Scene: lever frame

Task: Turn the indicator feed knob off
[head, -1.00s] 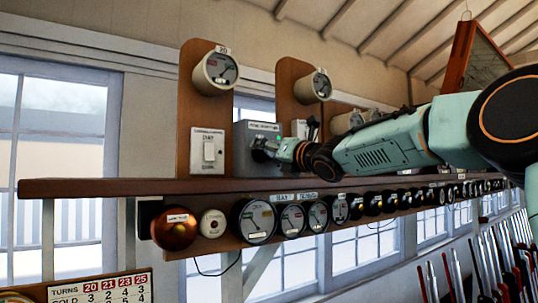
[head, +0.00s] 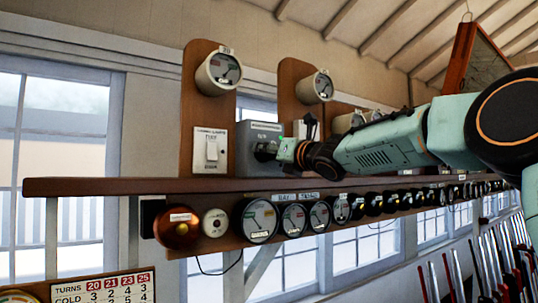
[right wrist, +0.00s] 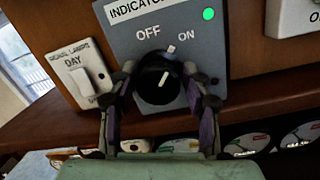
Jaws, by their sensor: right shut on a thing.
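The indicator feed knob (right wrist: 157,84) is a round black knob with a white line, on a grey box (right wrist: 130,44) labelled "INDICATOR". Its white line points up and slightly right, between the OFF label (right wrist: 148,32) and the ON label (right wrist: 187,37). A green lamp (right wrist: 208,14) shows at the box's upper right. My right gripper (right wrist: 160,88) is shut on the knob, with one finger at each side. In the head view the grey box (head: 251,134) stands on the shelf, and my right gripper (head: 272,150) reaches it from the right. My left gripper is not in view.
A white signal lamps switch (head: 211,150) sits left of the box. The brown shelf (head: 110,187) runs just below, with a row of round dials (head: 259,219) under it.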

